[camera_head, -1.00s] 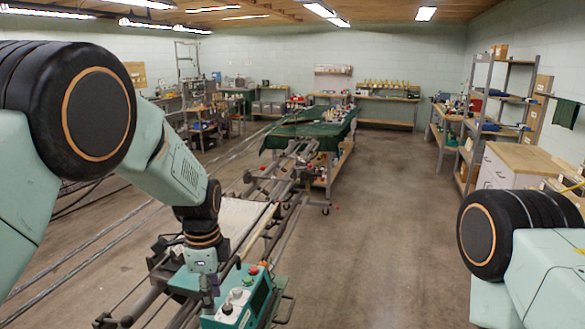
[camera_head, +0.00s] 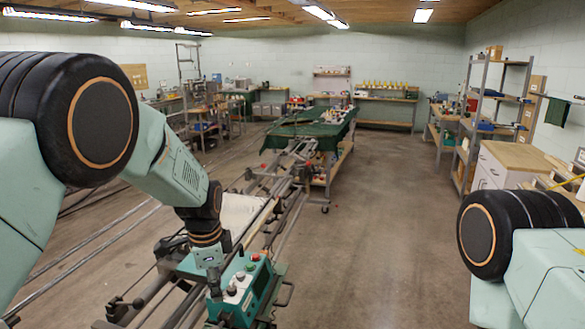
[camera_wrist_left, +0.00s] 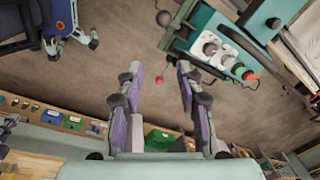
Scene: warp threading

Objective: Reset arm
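My left arm comes in from the left, and its gripper (camera_head: 214,287) points down beside the teal control box (camera_head: 262,287). The control box also shows in the left wrist view (camera_wrist_left: 265,28), right of the fingers, with knobs and a green and a red button. Whether the gripper touches the box is unclear in the head view. Only the upper part of my right arm shows at lower right; its gripper is out of view.
A long metal frame with rails (camera_head: 262,205) runs back to a table with a green cloth (camera_head: 312,130). Shelves (camera_head: 497,95) and a wood-topped cabinet (camera_head: 510,160) stand at right. The floor (camera_head: 390,220) between is clear.

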